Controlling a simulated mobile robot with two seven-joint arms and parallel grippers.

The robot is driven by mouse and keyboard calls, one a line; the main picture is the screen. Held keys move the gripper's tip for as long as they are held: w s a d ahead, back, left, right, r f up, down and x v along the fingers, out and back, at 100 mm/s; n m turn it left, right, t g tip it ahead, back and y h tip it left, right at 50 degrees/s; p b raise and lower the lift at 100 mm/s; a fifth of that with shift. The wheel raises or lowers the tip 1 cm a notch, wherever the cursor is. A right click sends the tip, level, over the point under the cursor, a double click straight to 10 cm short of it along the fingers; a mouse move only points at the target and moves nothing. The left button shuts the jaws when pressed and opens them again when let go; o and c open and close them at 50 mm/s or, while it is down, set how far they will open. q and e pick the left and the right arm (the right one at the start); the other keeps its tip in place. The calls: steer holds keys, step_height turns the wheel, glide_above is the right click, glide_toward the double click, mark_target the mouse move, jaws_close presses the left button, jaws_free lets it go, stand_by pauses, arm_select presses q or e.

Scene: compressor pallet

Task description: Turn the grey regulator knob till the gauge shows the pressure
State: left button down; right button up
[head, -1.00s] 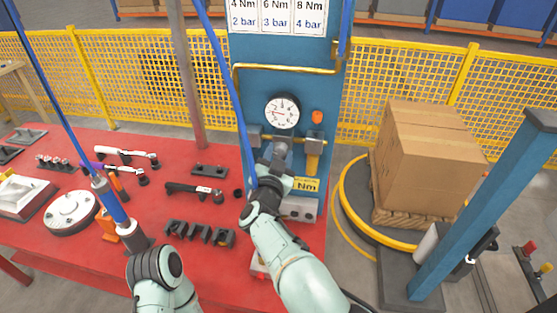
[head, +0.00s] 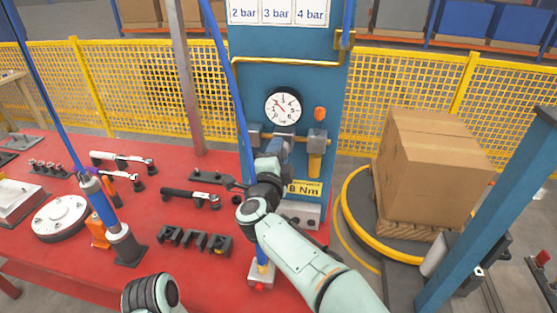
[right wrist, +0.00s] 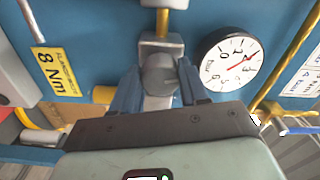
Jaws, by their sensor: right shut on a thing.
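The grey regulator knob (right wrist: 160,75) is on the blue panel, between the fingers of my right gripper (right wrist: 158,88) in the right wrist view. This gripper is shut on the knob. In the head view my right gripper (head: 273,150) reaches the panel below the gauge and hides most of the knob. The round white gauge (head: 283,108) has a red needle pointing to the upper left in the head view. It also shows in the right wrist view (right wrist: 231,59), turned on its side; I cannot read its exact value. My left gripper is not in view.
A yellow-bodied unit (head: 315,162) hangs right of the knob. Tools and sockets lie on the red table (head: 75,262). A blue hose runs down the panel's left side.

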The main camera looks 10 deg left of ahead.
arm_select(q)
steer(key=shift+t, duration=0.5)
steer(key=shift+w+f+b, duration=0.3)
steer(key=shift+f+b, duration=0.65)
steer(key=shift+b, duration=0.15)
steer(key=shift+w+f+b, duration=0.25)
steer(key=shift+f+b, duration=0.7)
steer(key=shift+b, duration=0.1)
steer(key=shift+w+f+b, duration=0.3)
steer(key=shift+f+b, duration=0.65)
steer(key=shift+b, duration=0.15)
arm_select(e)
steer(key=shift+r+m, duration=0.15)
steer(key=shift+m, duration=5.65)
steer(key=o, duration=1.1)
steer(key=shift+c, duration=0.2)
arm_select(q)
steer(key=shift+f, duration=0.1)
